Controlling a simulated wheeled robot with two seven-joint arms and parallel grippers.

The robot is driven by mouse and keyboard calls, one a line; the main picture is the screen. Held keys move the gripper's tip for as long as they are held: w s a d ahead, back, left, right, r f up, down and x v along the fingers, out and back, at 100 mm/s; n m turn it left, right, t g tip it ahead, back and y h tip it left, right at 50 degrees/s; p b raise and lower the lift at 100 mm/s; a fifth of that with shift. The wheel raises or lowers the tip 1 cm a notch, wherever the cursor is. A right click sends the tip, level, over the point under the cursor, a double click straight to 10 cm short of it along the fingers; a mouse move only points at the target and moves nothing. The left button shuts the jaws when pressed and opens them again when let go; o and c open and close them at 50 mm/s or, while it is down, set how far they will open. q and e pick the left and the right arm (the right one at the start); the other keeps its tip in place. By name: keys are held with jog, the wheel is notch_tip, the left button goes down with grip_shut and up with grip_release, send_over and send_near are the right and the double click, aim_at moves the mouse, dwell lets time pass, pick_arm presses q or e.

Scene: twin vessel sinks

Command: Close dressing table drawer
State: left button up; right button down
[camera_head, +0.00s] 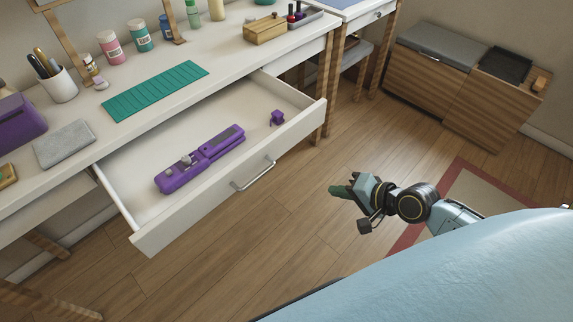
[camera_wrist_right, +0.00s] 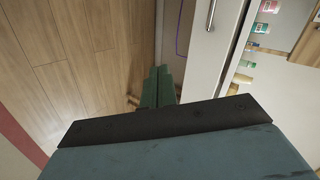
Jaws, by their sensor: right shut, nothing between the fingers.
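The white dressing table drawer (camera_head: 206,204) is pulled far out, with a metal handle (camera_head: 254,176) on its front. A purple hair straightener (camera_head: 201,160) and a small purple item (camera_head: 277,118) lie inside it. The drawer front also shows in the right wrist view (camera_wrist_right: 207,62), with its handle at the top. My right gripper (camera_head: 336,190) is shut and empty, over the floor to the right of the drawer front and apart from it. Its green fingers (camera_wrist_right: 158,85) are together in the right wrist view. My left gripper is in neither view.
A wooden cabinet (camera_head: 429,83) stands at the back right. The wood floor between drawer and gripper is clear.

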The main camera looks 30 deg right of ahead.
notch_tip(320, 180, up, 5)
jog(key=a+m+y, duration=0.1)
jog(key=a, duration=0.1)
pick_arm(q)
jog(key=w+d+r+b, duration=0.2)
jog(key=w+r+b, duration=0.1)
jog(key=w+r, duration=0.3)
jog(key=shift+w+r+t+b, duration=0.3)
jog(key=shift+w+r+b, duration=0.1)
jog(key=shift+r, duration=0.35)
pick_arm(e)
jog(key=w+a+f, duration=0.2)
jog(key=w+a, duration=0.1)
jog(key=w, duration=0.3)
jog(key=w+a+f, duration=0.2)
jog(key=w+a, duration=0.1)
jog(key=w, duration=0.3)
jog(key=shift+f+m+t, duration=0.3)
jog(key=shift+t, duration=0.1)
jog(key=shift+a, duration=0.1)
